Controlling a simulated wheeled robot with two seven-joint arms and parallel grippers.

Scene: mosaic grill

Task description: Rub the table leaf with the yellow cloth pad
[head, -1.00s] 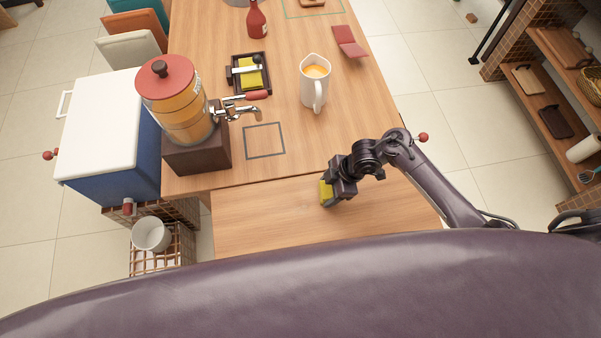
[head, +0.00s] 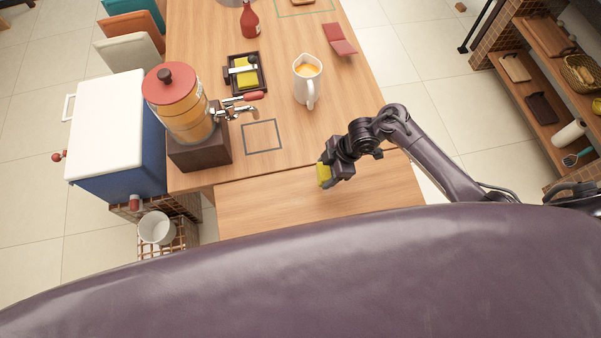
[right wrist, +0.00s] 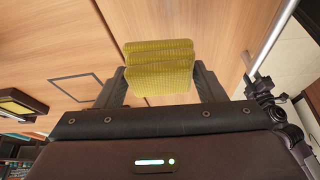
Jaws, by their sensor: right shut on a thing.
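The yellow cloth pad (head: 323,174) is held by my right gripper (head: 327,178) over the right part of the table leaf (head: 265,202). In the right wrist view the ribbed pad (right wrist: 160,68) sits between the two fingers of the shut gripper (right wrist: 162,84). I cannot tell whether the pad touches the leaf or hangs just above it. The leaf is bare wood at the near end of the main table. My left gripper is not in view.
On the main table stand a drink dispenser (head: 186,108) with a red lid, a white pitcher (head: 306,86) and a black tray (head: 262,84) with a yellow item. A dark square outline (head: 262,137) marks the wood. A blue cooler (head: 125,180) stands left. The leaf's left part is clear.

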